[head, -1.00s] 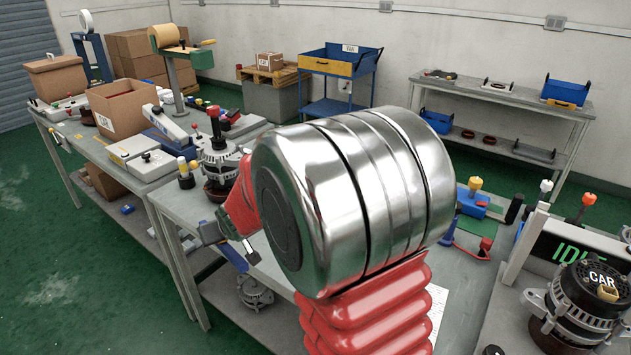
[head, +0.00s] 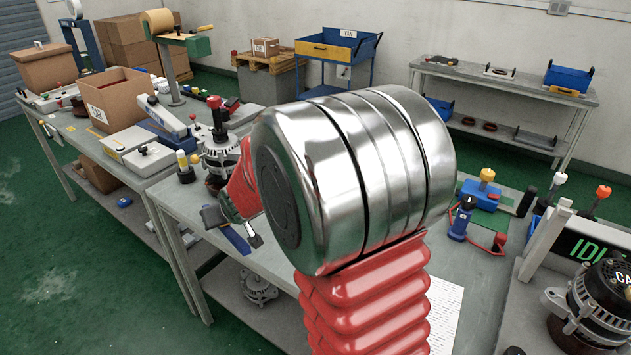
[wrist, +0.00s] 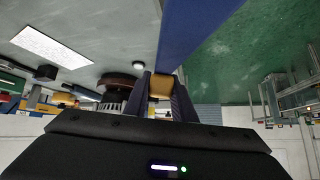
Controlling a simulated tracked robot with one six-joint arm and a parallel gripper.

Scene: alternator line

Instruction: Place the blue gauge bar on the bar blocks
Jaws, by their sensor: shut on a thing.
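My gripper (wrist: 165,97) is shut on the blue gauge bar (wrist: 200,30). In the wrist view the bar runs away from the fingers toward the top edge, with a yellow-brown part (wrist: 162,86) between the fingertips. In the head view my gripper (head: 234,228) is partly hidden behind my red and chrome arm, and a short stretch of the blue bar (head: 238,241) shows between the fingers, above the near edge of the grey bench. I cannot make out the bar blocks in either view.
An alternator (head: 219,158) stands on the bench close behind my gripper. A blue unit with a yellow knob (head: 484,190) and a blue tool (head: 461,218) are at the right. A cardboard box (head: 105,98) stands on the left bench. Green floor lies open at left.

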